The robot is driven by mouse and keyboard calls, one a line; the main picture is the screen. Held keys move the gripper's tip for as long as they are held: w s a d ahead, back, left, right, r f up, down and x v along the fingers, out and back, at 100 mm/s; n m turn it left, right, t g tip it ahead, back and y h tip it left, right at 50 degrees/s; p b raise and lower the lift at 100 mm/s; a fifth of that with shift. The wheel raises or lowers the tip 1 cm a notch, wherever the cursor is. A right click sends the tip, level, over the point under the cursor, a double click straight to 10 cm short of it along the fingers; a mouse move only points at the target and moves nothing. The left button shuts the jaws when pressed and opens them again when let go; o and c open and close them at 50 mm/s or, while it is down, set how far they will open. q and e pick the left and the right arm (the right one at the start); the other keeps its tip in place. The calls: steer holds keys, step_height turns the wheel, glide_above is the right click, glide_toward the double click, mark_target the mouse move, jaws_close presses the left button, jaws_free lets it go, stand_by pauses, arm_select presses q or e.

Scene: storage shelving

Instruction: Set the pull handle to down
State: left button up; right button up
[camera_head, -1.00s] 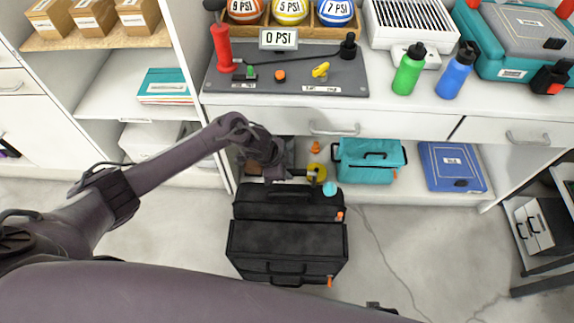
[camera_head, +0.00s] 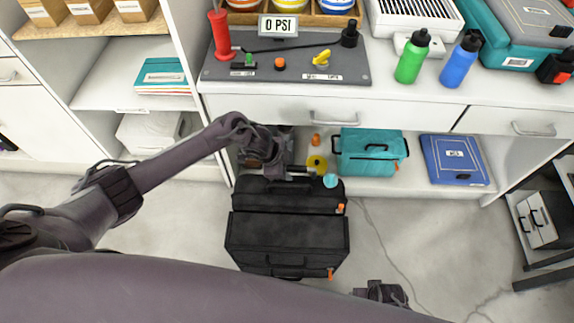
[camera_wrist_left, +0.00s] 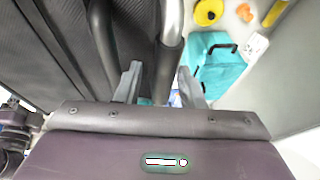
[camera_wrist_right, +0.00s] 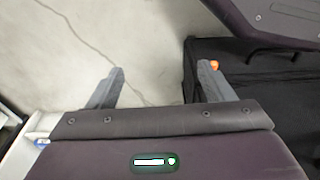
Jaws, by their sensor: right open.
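The pull handle (camera_wrist_left: 169,60) has dark bars and a silver rod in the left wrist view. It is at the black bag (camera_head: 288,232), which stands on the floor below the counter. My left gripper (camera_head: 290,172) is at the bag's top rear edge. In the left wrist view, the left gripper's fingers (camera_wrist_left: 159,75) are partly closed around a dark bar of the handle. The exact contact is hidden. My right gripper (camera_wrist_right: 160,85) is open and empty, beside the bag's right front and above the floor. It also shows at the bottom of the head view (camera_head: 382,292).
A teal case (camera_head: 369,153) and a blue case (camera_head: 455,162) lie on the low shelf to the right of the left gripper. A yellow tape roll (camera_head: 317,164) is close to it. The counter drawers (camera_head: 333,117) are above. Free floor (camera_head: 420,225) lies right of the bag.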

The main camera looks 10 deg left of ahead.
arm_select(q)
steer(key=shift+o, duration=0.5)
steer(key=shift+w, duration=0.1)
steer(key=shift+r, duration=0.15)
steer(key=shift+r, duration=0.1)
steer(key=shift+a+r, duration=0.1)
steer(key=shift+r, duration=0.15)
steer(key=p+v, duration=0.2)
steer(key=v, duration=0.5)
arm_select(e)
steer(key=s+f, duration=0.1)
steer(key=s+d+f, duration=0.1)
steer(key=s+f, duration=0.1)
steer(key=shift+s+d+f, duration=0.1)
steer(key=shift+d+f, duration=0.1)
steer(key=shift+a, duration=0.1)
